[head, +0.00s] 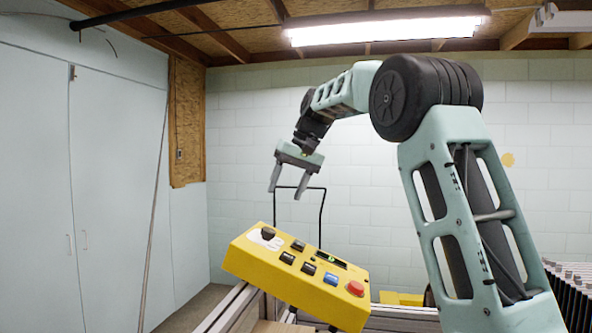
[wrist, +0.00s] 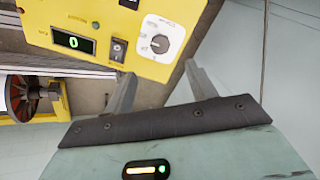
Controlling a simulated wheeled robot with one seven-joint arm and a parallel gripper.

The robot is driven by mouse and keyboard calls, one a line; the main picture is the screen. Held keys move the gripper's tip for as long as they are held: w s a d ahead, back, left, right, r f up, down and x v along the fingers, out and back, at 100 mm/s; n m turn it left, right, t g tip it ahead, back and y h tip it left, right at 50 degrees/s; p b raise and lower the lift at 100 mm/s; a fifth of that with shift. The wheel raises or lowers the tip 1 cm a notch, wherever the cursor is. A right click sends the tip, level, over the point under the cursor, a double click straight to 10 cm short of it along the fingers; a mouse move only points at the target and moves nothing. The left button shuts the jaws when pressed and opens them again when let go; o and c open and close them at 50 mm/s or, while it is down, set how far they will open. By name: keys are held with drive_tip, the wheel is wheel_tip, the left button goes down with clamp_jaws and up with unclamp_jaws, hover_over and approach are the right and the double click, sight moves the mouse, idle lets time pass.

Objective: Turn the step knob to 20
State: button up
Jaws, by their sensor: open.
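The yellow control box (head: 290,285) sits tilted on a frame in the lower middle of the head view. The step knob (wrist: 160,44) is a dark round knob on a white dial plate, near the top middle of the wrist view. It also shows at the box's upper left end in the head view (head: 267,234). The dial's numbers are too small to read. A green display (wrist: 74,44) on the box reads 0. My gripper (head: 285,192) is open and empty, above and apart from the box. Its two fingers (wrist: 160,82) point toward the knob's end of the box.
A red button (head: 355,288), a blue button (head: 330,278) and several dark switches sit on the box. A thin black wire frame (head: 322,215) rises behind it. A reel (wrist: 22,98) lies to the left in the wrist view.

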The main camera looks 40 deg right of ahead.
drive_tip(key=v, duration=0.6)
drive_tip(key=shift+r, duration=0.15)
drive_tip(key=s+a+f+n+g+b, duration=0.1)
drive_tip(key=s+a+f+n, duration=0.1)
drive_tip(key=a+f, duration=0.5)
drive_tip(key=s+a+f+n+g+b, duration=0.1)
drive_tip(key=s+a+f, duration=0.3)
drive_tip(key=a+f, duration=0.3)
drive_tip(key=s+a+f+n+g+b, duration=0.1)
drive_tip(key=a+f, duration=0.5)
drive_tip(key=a, duration=0.7)
drive_tip(key=shift+s+a+f+n, duration=0.2)
drive_tip(key=shift+s+n, duration=0.2)
drive_tip(key=shift+s, duration=0.3)
drive_tip(key=shift+s+a+f+n, duration=0.2)
drive_tip(key=shift+s+n, duration=0.2)
drive_tip(key=shift+s, duration=0.3)
drive_tip(key=s+a+f+n+h+b, duration=0.1)
drive_tip(key=s+a+f+n, duration=0.1)
drive_tip(key=s+f, duration=0.6)
drive_tip(key=s+a+f+n+h+b, duration=0.1)
drive_tip(key=s+a+f+n, duration=0.2)
drive_tip(key=s+f, duration=0.6)
drive_tip(key=s+n, duration=0.1)
drive_tip(key=s, duration=0.5)
drive_tip(key=shift+s+a+g, duration=0.2)
drive_tip(key=shift+s+g, duration=0.1)
drive_tip(key=shift+g, duration=0.1)
